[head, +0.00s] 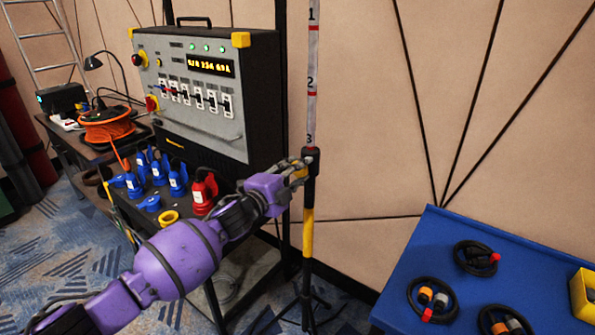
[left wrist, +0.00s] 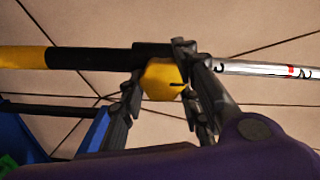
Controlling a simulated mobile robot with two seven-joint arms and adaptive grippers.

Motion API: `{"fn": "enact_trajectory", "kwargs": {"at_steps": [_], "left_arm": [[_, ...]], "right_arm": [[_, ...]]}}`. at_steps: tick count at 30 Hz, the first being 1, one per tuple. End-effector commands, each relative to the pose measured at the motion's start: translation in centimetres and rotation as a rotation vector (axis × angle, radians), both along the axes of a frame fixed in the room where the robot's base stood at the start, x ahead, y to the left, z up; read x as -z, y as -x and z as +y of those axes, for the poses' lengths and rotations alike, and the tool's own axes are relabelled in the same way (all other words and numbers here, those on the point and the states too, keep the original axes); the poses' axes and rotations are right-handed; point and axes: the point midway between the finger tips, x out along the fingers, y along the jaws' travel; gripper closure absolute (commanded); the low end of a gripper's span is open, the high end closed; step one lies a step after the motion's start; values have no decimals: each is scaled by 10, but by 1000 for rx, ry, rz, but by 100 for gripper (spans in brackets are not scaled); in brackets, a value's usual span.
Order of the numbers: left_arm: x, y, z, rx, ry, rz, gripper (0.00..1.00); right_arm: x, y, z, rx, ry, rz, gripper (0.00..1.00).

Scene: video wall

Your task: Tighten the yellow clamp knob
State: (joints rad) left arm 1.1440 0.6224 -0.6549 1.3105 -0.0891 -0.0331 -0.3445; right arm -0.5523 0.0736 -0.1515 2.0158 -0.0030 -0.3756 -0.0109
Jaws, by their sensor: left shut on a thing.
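The yellow clamp knob (left wrist: 163,79) sits on the black collar (left wrist: 107,58) of a pole. In the left wrist view my left gripper (left wrist: 160,92) has its two fingers on either side of the knob, shut on it. In the head view the gripper (head: 298,170) reaches the collar from the left and covers most of the knob. The pole stands upright, with a white numbered upper rod (head: 312,75) and a yellow lower tube (head: 308,232) on a black tripod base. My right gripper is not in view.
A control panel box (head: 205,90) with switches stands left of the pole, above blue and red connectors (head: 204,190). A blue table (head: 425,262) with coiled black cables (head: 476,257) is at right. An orange cable reel (head: 108,125) stands at far left.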

Motion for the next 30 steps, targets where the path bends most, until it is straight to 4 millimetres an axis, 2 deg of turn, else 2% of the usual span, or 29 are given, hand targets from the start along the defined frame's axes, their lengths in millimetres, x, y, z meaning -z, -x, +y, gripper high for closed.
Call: {"fn": "enact_trajectory", "kwargs": {"at_steps": [1, 16, 17, 20, 30], "left_arm": [[4, 3, -5, 10, -7, -2, 96], [6, 4, -5, 10, -21, -8, 96], [7, 4, -5, 10, -21, -8, 68], [6, 4, -5, 10, -21, -8, 55], [3, 2, -1, 4, -21, -12, 53]], "right_arm": [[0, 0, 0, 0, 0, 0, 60], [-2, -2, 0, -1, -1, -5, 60], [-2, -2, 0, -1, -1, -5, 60], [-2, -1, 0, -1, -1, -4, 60], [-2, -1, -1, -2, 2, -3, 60]]}}
